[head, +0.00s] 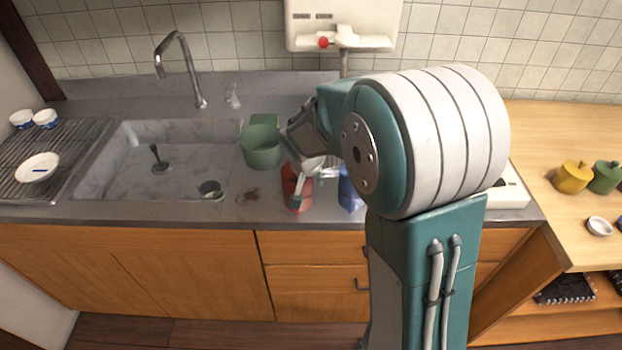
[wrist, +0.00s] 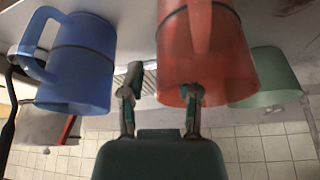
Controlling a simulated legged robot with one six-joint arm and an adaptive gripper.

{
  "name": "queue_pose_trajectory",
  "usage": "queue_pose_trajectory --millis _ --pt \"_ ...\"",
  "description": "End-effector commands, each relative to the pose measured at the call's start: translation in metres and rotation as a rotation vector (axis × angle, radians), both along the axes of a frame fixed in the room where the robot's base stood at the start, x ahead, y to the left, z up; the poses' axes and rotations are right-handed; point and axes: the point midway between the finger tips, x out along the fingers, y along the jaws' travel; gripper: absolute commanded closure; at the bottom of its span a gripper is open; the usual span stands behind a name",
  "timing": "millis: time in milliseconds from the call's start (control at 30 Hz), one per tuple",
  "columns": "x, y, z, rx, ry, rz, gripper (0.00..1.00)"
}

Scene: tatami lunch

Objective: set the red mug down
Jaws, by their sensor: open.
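The red mug (head: 290,182) is near the front edge of the grey counter (head: 228,212), partly hidden behind my gripper. In the wrist view, which is upside down, the red mug (wrist: 222,65) is close, its handle facing the camera and its base cut off by the frame. My gripper (wrist: 160,95) is open; one finger overlaps the red mug's rim and the other is apart from it. I cannot tell whether the finger touches. In the head view my gripper (head: 303,178) is low over the counter, partly hidden by my arm.
A blue mug (head: 349,192) stands close to the right of the red one; it also shows in the wrist view (wrist: 82,62). A green pot-like vessel (head: 262,152) stands behind to the left, beside the sink (head: 120,160).

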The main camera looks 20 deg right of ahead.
Motion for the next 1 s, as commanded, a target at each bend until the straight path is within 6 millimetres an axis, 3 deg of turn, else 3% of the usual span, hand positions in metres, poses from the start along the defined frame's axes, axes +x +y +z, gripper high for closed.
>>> queue_pose_trajectory --millis 500,767,867,1000 --pt "-0.029 0.020 0.089 0.000 -0.005 0.001 0.57" --pt "-0.038 0.024 0.112 0.000 -0.002 0.002 0.57" --pt "-0.051 0.023 0.121 0.002 -0.006 0.026 0.57" --pt "-0.091 0.020 0.142 0.005 -0.019 0.115 0.57"
